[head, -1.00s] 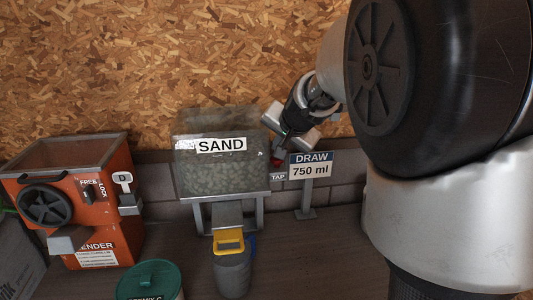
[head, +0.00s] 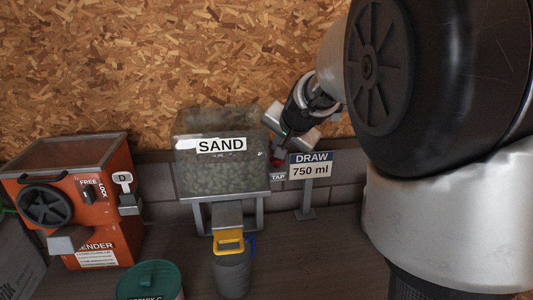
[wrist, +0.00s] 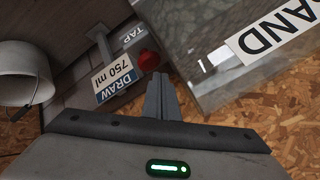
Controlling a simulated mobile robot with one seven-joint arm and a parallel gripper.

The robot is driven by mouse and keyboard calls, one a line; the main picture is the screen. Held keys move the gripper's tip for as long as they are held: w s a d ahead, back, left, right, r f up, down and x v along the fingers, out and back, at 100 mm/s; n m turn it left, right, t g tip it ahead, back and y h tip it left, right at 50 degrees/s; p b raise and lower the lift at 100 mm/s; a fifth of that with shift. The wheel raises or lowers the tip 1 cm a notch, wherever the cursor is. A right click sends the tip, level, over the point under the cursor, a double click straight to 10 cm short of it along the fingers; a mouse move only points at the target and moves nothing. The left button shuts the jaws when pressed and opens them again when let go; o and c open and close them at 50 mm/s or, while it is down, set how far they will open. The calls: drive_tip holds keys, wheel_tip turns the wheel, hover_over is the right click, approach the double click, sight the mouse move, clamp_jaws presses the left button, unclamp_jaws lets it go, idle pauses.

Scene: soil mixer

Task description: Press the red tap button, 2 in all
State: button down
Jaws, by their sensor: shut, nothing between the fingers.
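The red tap button (head: 276,162) sits beside the TAP label at the lower right of the clear SAND hopper (head: 195,178). In the wrist view the button (wrist: 149,58) is a round red knob, partly in view just beyond my fingertips. My gripper (head: 279,151) is shut and empty, pointing down at the button from above. In the wrist view its fingertips (wrist: 157,75) are right next to the button; I cannot tell whether they touch it. A sign (head: 311,165) reads DRAW 750 ml.
An orange machine (head: 110,165) is at the left, with a green-lidded tub (head: 150,279) in front. A white bucket (wrist: 22,75) shows in the wrist view. The bench right of the sign is clear.

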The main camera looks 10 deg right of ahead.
sight(278, 160)
drive_tip(key=shift+f, duration=0.15)
drive_tip(key=shift+f+b, duration=0.3)
drive_tip(key=shift+b, duration=0.1)
drive_tip(key=shift+f+b, duration=0.8)
drive_tip(key=shift+f, duration=0.05)
idle(0.7)
idle(0.3)
drive_tip(key=shift+r+p, duration=1.15)
drive_tip(key=shift+r, duration=0.1)
drive_tip(key=shift+r, duration=0.1)
wheel_tip(278, 160, up, 5)
drive_tip(key=p, duration=0.4)
drive_tip(key=shift+p, duration=0.35)
